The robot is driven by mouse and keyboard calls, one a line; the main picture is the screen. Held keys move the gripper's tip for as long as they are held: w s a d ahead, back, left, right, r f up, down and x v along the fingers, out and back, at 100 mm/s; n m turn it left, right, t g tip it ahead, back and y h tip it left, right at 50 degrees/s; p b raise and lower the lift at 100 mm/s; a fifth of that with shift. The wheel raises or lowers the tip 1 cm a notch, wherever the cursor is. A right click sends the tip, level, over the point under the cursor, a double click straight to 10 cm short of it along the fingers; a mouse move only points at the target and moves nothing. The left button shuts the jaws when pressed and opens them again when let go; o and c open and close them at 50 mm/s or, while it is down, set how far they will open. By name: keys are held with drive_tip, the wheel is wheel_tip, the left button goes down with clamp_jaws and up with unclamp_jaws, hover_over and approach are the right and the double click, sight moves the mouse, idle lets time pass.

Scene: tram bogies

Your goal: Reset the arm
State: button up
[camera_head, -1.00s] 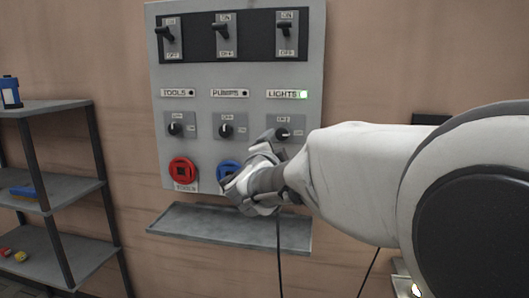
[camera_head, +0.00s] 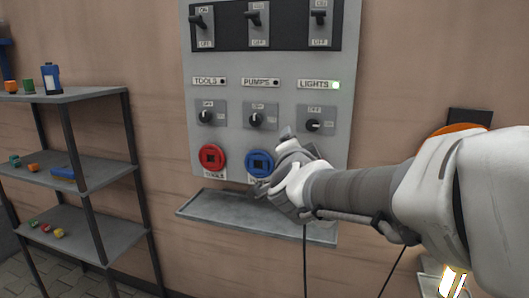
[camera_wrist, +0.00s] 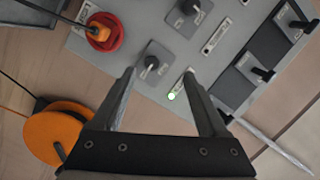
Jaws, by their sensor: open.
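My gripper (camera_head: 275,165) is in front of the lower right of the grey control panel (camera_head: 290,98), near the blue socket (camera_head: 260,163). In the wrist view my gripper (camera_wrist: 160,75) is open, with nothing between its fingers. The lit green lamp (camera_wrist: 171,96) shows between and beyond them, and a rotary knob (camera_wrist: 152,62) lies just past the left finger. The LIGHTS lamp also glows in the head view (camera_head: 336,86). My arm comes in from the right and hides the panel's lower right corner.
A red socket (camera_head: 213,157) is left of the blue one. A grey ledge (camera_head: 215,207) juts out below the panel. A shelf rack (camera_head: 100,165) with small items stands at left. The wrist view shows an orange reel (camera_wrist: 52,137) and an orange plug (camera_wrist: 98,33) at a red socket.

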drive_tip(key=s+d+f+n+g+y, duration=0.15)
drive_tip(key=s+f+n+g, duration=0.3)
drive_tip(key=s, duration=0.55)
drive_tip(key=s+d+f+n+g, duration=0.35)
drive_tip(key=s+f, duration=0.25)
drive_tip(key=s, duration=0.3)
drive_tip(key=s+d+f+n+g, duration=0.2)
drive_tip(key=s+f+n+g, duration=0.3)
drive_tip(key=s, duration=0.5)
wheel_tip(320, 180, up, 14)
drive_tip(key=t+p, duration=0.1)
drive_tip(key=p, duration=1.4)
drive_tip(key=shift+w+r, duration=0.25)
drive_tip(key=shift+w, duration=0.15)
